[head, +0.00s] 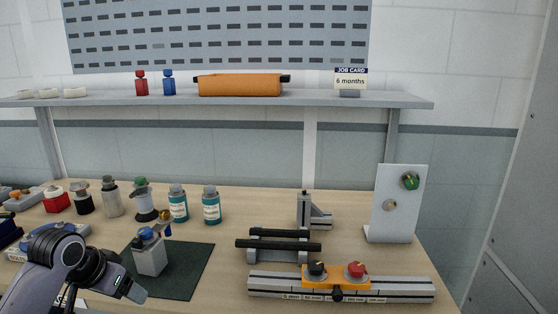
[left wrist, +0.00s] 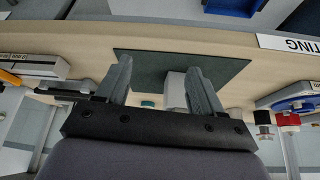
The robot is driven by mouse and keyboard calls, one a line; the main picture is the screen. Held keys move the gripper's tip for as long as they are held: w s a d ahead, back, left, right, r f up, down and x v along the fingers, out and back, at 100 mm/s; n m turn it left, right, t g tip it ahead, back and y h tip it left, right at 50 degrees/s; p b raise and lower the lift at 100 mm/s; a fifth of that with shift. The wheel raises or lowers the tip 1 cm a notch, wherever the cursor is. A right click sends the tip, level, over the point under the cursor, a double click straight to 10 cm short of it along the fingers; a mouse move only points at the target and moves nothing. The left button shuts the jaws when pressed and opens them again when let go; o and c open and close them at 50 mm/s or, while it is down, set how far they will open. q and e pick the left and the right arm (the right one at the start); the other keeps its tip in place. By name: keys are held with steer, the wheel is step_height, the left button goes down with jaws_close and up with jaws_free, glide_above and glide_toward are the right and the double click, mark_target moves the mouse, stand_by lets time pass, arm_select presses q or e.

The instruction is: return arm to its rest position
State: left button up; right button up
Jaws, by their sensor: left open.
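My left arm comes in from the lower left of the head view. Its left gripper (head: 133,290) is over the front edge of the dark green mat (head: 195,272), in front of a pale grey block with a blue top and a brass part (head: 150,262). In the left wrist view the two grey fingers of the left gripper (left wrist: 158,78) stand apart with nothing held between them. The mat (left wrist: 150,62) and the grey block (left wrist: 176,90) show beyond the fingers. My right gripper is in neither view.
An orange-topped rail fixture (head: 350,290) and black bars on a stand (head: 278,245) are at right. Teal-labelled bottles (head: 211,208) and other small items line the back left. A shelf (head: 310,99) crosses above. An upright panel (head: 395,205) stands at far right.

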arm_select(q)
steer(key=s+d+f+t, duration=0.1)
steer(key=s+d+f, duration=0.35)
steer(key=f, duration=0.45)
steer(key=s+d+f+t, duration=0.1)
steer(key=s+d+f, duration=0.2)
steer(key=s+f, duration=0.35)
steer(key=s+d+f+t, duration=0.1)
steer(key=s+d+f, duration=0.1)
steer(key=s, duration=0.4)
steer(key=s+d+f+t+h, duration=0.1)
steer(key=s+d+f+t, duration=0.1)
steer(key=s, duration=0.5)
steer(key=shift+s+f, duration=0.25)
steer(key=shift+f, duration=0.65)
